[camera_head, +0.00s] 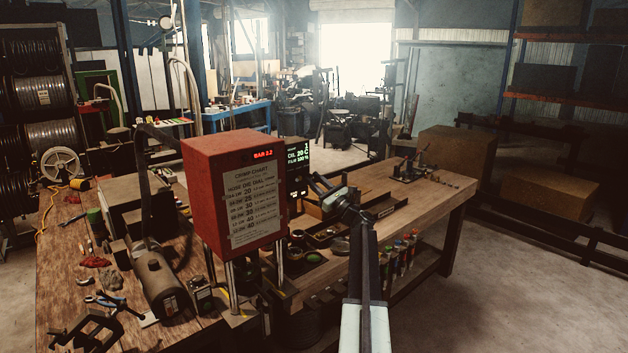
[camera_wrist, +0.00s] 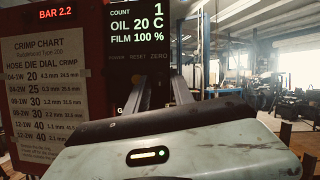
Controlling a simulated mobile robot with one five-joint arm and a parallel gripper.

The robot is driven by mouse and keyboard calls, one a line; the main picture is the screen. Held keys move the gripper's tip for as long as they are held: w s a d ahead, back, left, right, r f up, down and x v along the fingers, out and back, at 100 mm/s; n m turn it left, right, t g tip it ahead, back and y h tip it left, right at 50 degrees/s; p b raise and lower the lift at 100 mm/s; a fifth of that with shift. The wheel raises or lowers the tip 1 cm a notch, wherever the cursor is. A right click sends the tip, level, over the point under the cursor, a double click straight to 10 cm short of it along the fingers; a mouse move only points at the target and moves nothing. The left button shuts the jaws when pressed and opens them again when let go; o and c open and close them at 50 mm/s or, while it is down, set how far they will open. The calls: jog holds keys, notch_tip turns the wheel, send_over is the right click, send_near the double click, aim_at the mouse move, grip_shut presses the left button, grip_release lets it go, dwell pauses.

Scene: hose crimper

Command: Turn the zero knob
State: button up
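The red crimper head (camera_head: 225,185) carries a crimp chart and a lit BAR 2.2 readout. A dark display panel (camera_head: 297,157) stands at its right side. In the wrist view the panel (camera_wrist: 137,28) reads count 1, oil 20 C, film 100 %, with a faint ZERO label (camera_wrist: 158,56) below. No zero knob can be made out; my gripper covers the area under the label. My gripper (camera_head: 318,184) is just right of the panel, pointing at it. In the wrist view its pale body fills the bottom, and its dark fingers (camera_wrist: 181,88) reach up near the panel's lower right.
The wooden bench (camera_head: 425,200) runs right, with small trays and a fixture on it. A grey cylinder (camera_head: 160,284) and loose tools lie left of the crimper. Steel posts (camera_head: 231,286) stand under the red head. Open floor lies at the right.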

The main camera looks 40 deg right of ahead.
grip_shut()
jog(key=shift+w, duration=0.2)
jog(key=shift+s, duration=0.2)
jog(key=shift+d+r+n+g+y+p, duration=0.15)
jog(key=shift+n+y+p, duration=0.15)
jog(key=shift+n+y, duration=0.65)
jog(key=shift+d+n+g+y+p, duration=0.15)
jog(key=shift+n+y+p, duration=0.2)
jog(key=shift+n, duration=1.2)
jog(key=shift+n+g+y+p, duration=0.45)
jog(key=shift+n+y, duration=0.15)
jog(key=shift+n, duration=0.9)
jog(key=shift+a+n, duration=0.1)
jog(key=shift+n, duration=0.2)
grip_release()
